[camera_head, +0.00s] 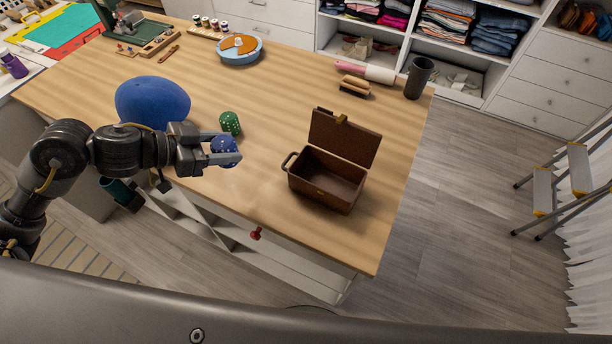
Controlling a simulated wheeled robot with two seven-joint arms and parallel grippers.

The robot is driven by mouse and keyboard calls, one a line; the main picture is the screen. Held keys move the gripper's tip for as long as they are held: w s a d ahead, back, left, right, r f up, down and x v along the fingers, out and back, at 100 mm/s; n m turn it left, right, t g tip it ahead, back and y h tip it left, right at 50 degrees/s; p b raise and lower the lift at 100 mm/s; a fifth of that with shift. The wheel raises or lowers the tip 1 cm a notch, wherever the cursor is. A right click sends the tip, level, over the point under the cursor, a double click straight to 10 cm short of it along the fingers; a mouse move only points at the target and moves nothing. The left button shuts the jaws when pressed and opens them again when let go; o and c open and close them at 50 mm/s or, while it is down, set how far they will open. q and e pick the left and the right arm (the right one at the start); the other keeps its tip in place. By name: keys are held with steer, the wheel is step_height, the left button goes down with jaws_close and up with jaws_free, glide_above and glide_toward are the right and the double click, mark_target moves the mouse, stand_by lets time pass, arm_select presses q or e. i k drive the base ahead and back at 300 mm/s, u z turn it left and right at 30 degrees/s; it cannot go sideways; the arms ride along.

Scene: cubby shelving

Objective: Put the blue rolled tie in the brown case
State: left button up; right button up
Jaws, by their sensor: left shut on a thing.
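The blue rolled tie (222,146), with light dots, is between the fingers of my left gripper (226,149), which is shut on it. The gripper is over the wooden table, left of the brown case; the height of the tie above the table is hard to tell. The brown case (327,178) stands on the table with its lid (345,138) open at the back, and its visible inside looks empty. A green dotted rolled tie (230,123) lies on the table just behind the blue one. My right gripper is not in view.
A large blue rounded object (152,102) is behind my left arm. A brush (355,86), a dark cup (419,77) and a lint roller (365,71) are at the back right. A round blue tin (239,51) is farther back. The table between gripper and case is clear.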

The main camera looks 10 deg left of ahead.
mark_target(326, 186)
steer(key=k, duration=0.95)
steer(key=z, duration=1.95)
steer(key=i, duration=1.35)
steer(key=u, duration=2.4)
steer(key=i, duration=0.5)
steer(key=z, duration=0.05)
